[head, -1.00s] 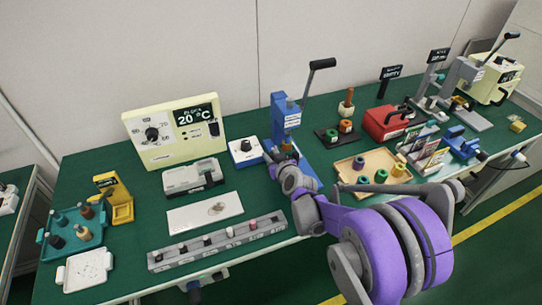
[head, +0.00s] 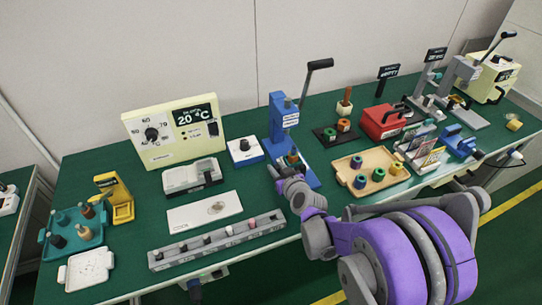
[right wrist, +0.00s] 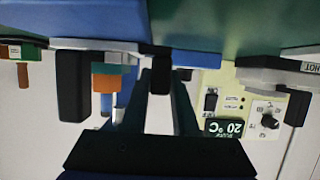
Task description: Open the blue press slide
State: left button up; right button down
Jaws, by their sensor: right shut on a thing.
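The blue press (head: 283,120) stands upright near the middle of the bench, with its black-gripped lever (head: 320,64) raised. A small brown and green piece (head: 292,157) shows at its foot. My right gripper (head: 273,171) is low at the front left of the press. In the right wrist view, which is upside down, its dark fingers (right wrist: 163,105) are shut around a small black handle (right wrist: 161,72) at the slide's front edge. The slide itself is mostly hidden by my gripper and wrist in the head view. My left gripper is out of view.
A blue-and-white dial box (head: 245,150) stands close left of the press. A grey slotted rail (head: 215,246) and a white plate (head: 204,212) lie to the front left. A tan tray (head: 370,167) with spools sits to the right.

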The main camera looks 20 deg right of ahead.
jog(key=s, duration=0.4)
jog(key=shift+s+a, duration=0.1)
jog(key=shift+s, duration=0.1)
jog(key=c, duration=1)
grip_release()
jog(key=shift+o, duration=0.2)
jog(key=p+v, duration=0.2)
jog(key=v, duration=0.8)
jog(key=shift+s+r, duration=0.1)
jog(key=shift+s, duration=0.25)
jog(key=shift+a, duration=0.1)
